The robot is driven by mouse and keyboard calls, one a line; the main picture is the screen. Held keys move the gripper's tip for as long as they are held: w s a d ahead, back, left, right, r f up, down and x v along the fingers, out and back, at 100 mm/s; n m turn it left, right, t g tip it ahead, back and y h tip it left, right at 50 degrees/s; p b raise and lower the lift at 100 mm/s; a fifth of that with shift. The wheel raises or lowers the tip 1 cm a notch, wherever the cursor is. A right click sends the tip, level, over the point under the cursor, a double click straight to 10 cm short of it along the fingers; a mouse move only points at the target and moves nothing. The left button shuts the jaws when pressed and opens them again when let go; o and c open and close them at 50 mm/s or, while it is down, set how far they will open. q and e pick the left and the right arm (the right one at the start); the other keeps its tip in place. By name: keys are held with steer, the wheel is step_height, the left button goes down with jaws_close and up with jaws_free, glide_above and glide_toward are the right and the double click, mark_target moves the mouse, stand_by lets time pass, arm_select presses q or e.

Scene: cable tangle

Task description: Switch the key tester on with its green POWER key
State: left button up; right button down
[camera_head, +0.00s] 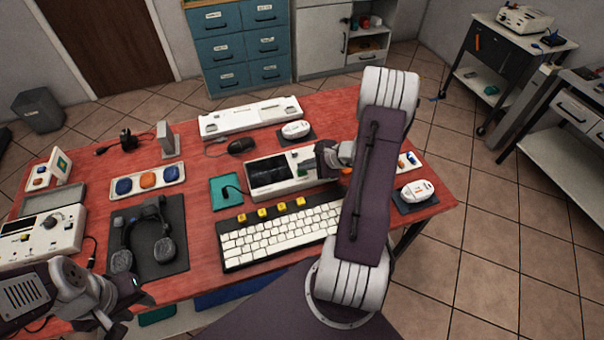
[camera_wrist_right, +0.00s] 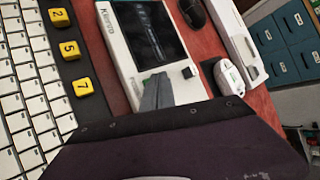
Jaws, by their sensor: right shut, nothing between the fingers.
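The key tester (camera_head: 254,191) is a white box with a dark screen. It stands behind the keyboard, and my right arm hides its right part in the head view. In the right wrist view the tester (camera_wrist_right: 116,42) shows a black knob and the green POWER key (camera_wrist_right: 146,82), partly covered by my fingers. My right gripper (camera_wrist_right: 157,88) is shut and empty, its tips at or just over the green key; I cannot tell whether they touch it. My left gripper (camera_head: 137,301) is low at the left, near the table's front edge; its jaws are unclear.
The white keyboard (camera_head: 275,238) with several yellow keys lies in front of the tester. A teal pad (camera_head: 226,184) is left of it, and a black mouse (camera_head: 241,146) behind. Headphones (camera_head: 124,259) lie on a dark mat. A white mouse (camera_head: 416,190) is at the right.

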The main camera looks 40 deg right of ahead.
mark_target(305, 173)
steer(key=shift+f, duration=0.1)
steer(key=shift+f+b, duration=0.45)
steer(key=shift+b, duration=0.1)
stand_by(0.7)
steer(key=shift+r+p, duration=0.55)
steer(key=shift+r, duration=0.4)
step_height(305, 173, up, 6)
steer(key=p, duration=0.4)
